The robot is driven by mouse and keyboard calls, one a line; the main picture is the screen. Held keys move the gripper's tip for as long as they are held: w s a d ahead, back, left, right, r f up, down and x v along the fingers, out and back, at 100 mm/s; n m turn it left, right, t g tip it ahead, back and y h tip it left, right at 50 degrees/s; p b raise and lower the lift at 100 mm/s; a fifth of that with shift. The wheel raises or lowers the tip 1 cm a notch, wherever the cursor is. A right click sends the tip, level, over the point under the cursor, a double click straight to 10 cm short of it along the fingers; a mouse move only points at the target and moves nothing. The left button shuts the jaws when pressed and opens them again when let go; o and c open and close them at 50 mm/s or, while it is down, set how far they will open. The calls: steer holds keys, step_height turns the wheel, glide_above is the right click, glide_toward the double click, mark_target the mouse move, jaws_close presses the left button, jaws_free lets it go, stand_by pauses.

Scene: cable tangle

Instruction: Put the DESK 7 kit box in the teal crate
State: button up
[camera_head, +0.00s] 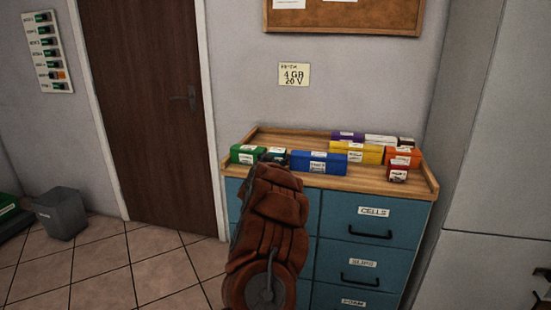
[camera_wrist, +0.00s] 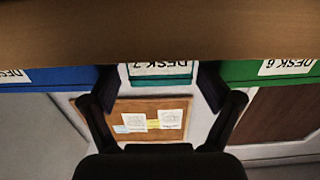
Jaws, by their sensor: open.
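The DESK 7 kit box is a small teal box whose label (camera_wrist: 160,68) shows upside down in the wrist view. It stands on the wooden dresser top, between a green and a blue box. In the head view a small part of it (camera_head: 281,155) shows beside my gripper (camera_head: 266,158), which is at the dresser's front edge. In the wrist view my gripper (camera_wrist: 158,92) is open, one finger on each side of the box; I cannot tell if they touch it. No crate that is clearly teal is in view.
The DESK 6 green box (camera_head: 247,154) and the blue box (camera_head: 318,168) stand close on either side. Yellow (camera_head: 357,152), orange (camera_head: 403,152) and other boxes fill the dresser top's right part. A grey bin (camera_head: 60,215) and a green container (camera_head: 12,222) stand on the floor at left.

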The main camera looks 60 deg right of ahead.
steer(key=shift+w+f, duration=0.1)
steer(key=shift+a+b, duration=0.15)
steer(key=shift+b, duration=0.15)
steer(key=v, duration=0.7)
steer(key=shift+a, duration=0.3)
